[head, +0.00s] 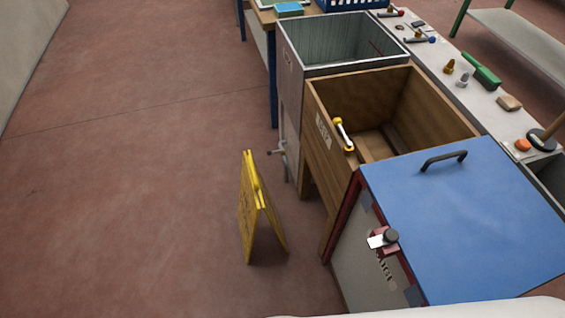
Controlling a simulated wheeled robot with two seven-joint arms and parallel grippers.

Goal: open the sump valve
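A small grey valve or tap with a cross-shaped handle (279,149) sticks out low on the left side of the grey metal tank (287,95). It is the likeliest sump valve in view. It is small here, and I cannot tell whether it is open or shut. Neither of my grippers shows in the head view.
A yellow folding floor sign (249,210) stands on the floor just in front of the valve. A wooden bin (320,150) with a yellow-ended white handle (343,133) and a blue-lidded cabinet (465,215) stand to the right. The red floor (130,190) at left is clear.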

